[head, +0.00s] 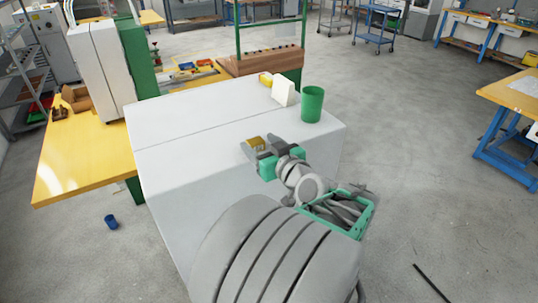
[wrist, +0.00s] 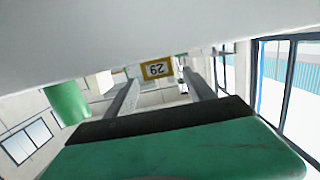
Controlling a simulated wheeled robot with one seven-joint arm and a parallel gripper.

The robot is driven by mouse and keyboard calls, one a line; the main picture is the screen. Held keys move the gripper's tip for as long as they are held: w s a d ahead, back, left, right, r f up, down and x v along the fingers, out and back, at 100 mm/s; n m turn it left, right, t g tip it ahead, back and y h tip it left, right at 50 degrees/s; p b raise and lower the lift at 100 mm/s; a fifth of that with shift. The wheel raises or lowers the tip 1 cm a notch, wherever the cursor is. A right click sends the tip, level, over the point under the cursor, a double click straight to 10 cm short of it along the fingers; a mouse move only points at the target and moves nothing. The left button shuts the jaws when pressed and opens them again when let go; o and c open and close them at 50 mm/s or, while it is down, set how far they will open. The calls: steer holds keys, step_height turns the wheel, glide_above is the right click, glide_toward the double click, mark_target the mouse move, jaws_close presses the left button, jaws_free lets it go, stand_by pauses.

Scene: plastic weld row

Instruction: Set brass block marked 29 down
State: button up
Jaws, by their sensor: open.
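The brass block marked 29 (head: 258,142) rests on the white top of a large cabinet (head: 190,125). In the wrist view my gripper (wrist: 160,77) is open, with a gap between each finger and the block. The block's underside cannot be made out clearly.
A green cup (head: 312,104) stands near the back right corner of the white top. A white wedge-shaped piece (head: 283,93) and a small yellow item (head: 266,79) are beside it. The left part of the top is clear. A yellow table (head: 80,160) adjoins on the left.

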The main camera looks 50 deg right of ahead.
mark_target(256, 141)
steer(key=b+v, duration=0.1)
steer(key=v, duration=0.5)
steer(key=shift+f, duration=0.1)
steer(key=shift+o, duration=0.4)
steer(key=w+a+r+n+y+p, duration=0.2)
steer(key=w+a+r, duration=0.2)
steer(key=r, duration=0.1)
steer(key=shift+w+n, duration=0.2)
steer(key=shift+n, duration=0.2)
steer(key=s+d+f+m+g+h, duration=0.1)
steer(key=s+d+f+m+g, duration=0.15)
steer(key=d+f, duration=0.2)
steer(key=p+x, duration=0.1)
steer(key=x, duration=0.1)
steer(key=p+x, duration=0.1)
steer(key=x, duration=0.4)
steer(key=shift+w+d+r+p, duration=0.15)
steer(key=shift+w+d+p, duration=0.15)
steer(key=shift+p, duration=0.1)
steer(key=shift+a, duration=0.1)
steer(key=shift+c, duration=0.4)
jaws_close()
steer(key=shift+r, duration=0.1)
